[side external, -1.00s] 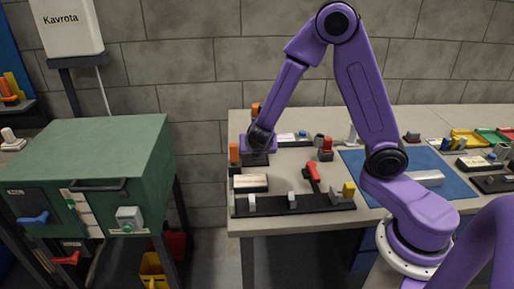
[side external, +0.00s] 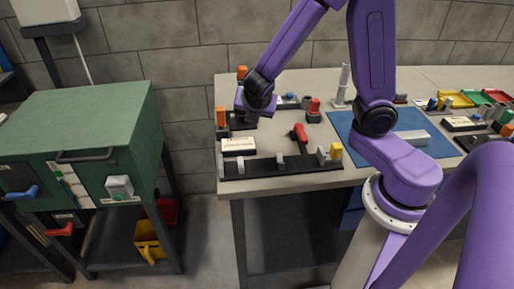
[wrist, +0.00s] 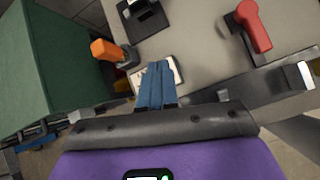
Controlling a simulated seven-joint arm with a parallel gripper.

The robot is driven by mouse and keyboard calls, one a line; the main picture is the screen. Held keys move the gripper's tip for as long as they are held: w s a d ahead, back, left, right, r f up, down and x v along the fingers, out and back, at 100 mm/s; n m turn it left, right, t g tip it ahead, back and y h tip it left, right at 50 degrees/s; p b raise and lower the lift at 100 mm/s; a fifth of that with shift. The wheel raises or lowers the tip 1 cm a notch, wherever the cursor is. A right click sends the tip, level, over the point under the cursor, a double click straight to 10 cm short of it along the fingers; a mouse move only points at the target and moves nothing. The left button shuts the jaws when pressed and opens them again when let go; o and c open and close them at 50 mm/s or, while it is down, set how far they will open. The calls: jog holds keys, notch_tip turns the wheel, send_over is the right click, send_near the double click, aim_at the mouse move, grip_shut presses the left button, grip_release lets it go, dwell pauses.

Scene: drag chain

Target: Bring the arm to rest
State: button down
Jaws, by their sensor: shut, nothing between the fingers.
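My gripper (wrist: 156,86) shows in the wrist view with its two blue fingers together and nothing between them. It points down over the left end of the workbench (side external: 340,82). Beyond the fingertips, a pale block with a label (wrist: 176,72) lies partly hidden. In the side external view my wrist is above the bench's left end, and the fingers are hard to make out there. The pale block (side external: 238,146) sits behind a black rail with clips (side external: 280,167).
An orange-topped part (wrist: 108,51) and a red-handled clamp (wrist: 256,28) stand to either side of the fingers in the wrist view. A green cabinet (side external: 75,115) stands left of the bench, across a gap. A blue mat (side external: 405,133) lies to the right.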

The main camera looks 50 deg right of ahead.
jog(key=s+a+r+m+g+y, duration=0.2)
jog(key=s+m, duration=0.3)
jog(key=s, duration=0.7)
jog(key=s+a+r+m+g+y, duration=0.2)
jog(key=s+m, duration=0.4)
jog(key=s, duration=0.6)
jog(key=shift+a+g+y, duration=0.65)
jog(key=shift+g+y, duration=0.05)
jog(key=shift+y, duration=0.4)
